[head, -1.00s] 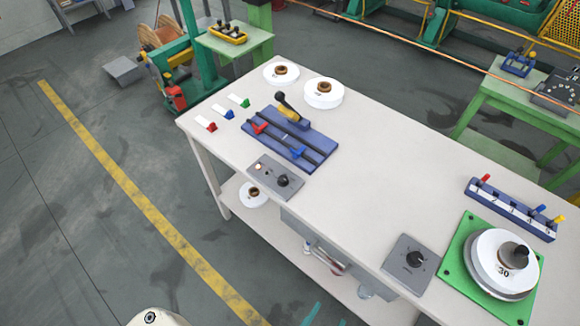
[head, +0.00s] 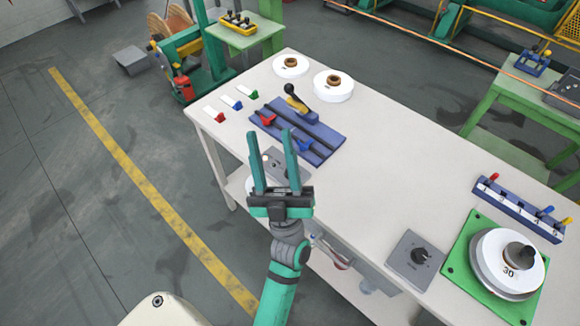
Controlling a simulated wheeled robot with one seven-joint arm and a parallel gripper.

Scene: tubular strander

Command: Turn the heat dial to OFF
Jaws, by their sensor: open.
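Two grey dial panels are on the white bench, and I cannot read which one is the heat dial. One panel (head: 277,165) is at the bench's near edge, left of centre, partly hidden behind my gripper, and its knob is mostly covered by the right finger. The other panel (head: 404,265) is at the near edge further right, with a black dial (head: 420,256) in full view. My gripper (head: 271,137) is open and empty, its two green fingers pointing away across the left panel in the picture. Contact with it cannot be told.
A blue fixture (head: 325,137) with a black-handled lever lies behind the left panel. White spools (head: 333,90) stand at the far end. A green plate (head: 460,262) with a large spool and a blue rack (head: 518,212) are at right. The bench (head: 390,170) is clear in the middle.

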